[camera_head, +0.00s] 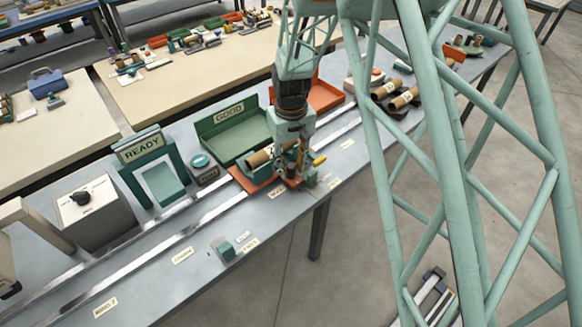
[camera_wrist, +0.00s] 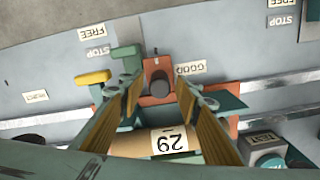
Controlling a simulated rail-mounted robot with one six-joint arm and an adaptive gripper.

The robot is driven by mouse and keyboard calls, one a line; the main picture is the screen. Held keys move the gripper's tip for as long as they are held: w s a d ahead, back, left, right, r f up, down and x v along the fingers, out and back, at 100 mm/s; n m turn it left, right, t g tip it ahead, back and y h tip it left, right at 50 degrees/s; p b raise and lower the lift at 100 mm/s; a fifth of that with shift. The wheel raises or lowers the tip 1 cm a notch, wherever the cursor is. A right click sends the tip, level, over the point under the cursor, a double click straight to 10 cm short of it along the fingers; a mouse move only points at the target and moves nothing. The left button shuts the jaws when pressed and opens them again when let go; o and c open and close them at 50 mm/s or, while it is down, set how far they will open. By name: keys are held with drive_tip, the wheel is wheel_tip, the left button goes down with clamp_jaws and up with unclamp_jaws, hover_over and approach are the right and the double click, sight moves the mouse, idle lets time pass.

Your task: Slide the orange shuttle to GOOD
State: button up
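The orange shuttle (camera_head: 240,179) sits on the twin metal rails in front of the green GOOD bin (camera_head: 216,123). It carries a green cradle with a brown roll (camera_head: 259,159), marked 29 in the wrist view (camera_wrist: 135,144). The shuttle's orange plate also shows in the wrist view (camera_wrist: 151,100), with a dark round knob (camera_wrist: 158,82) on it. A small GOOD label (camera_wrist: 190,68) lies right beside the plate. My gripper (camera_wrist: 158,88) points down at the knob, its fingers apart on either side with visible gaps. The arm hides part of the shuttle in the head view.
A green stop block (camera_wrist: 126,60) and a yellow handle (camera_wrist: 93,77) are close to my gripper. The READY frame (camera_head: 143,150) and a grey box with a dark knob (camera_head: 98,215) stand left. An orange bin (camera_head: 325,95) and more rolls (camera_head: 404,98) are right. The left rails are clear.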

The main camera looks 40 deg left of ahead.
drive_tip(key=shift+r, duration=0.1)
wheel_tip(320, 180, up, 12)
idle(0.9)
idle(0.6)
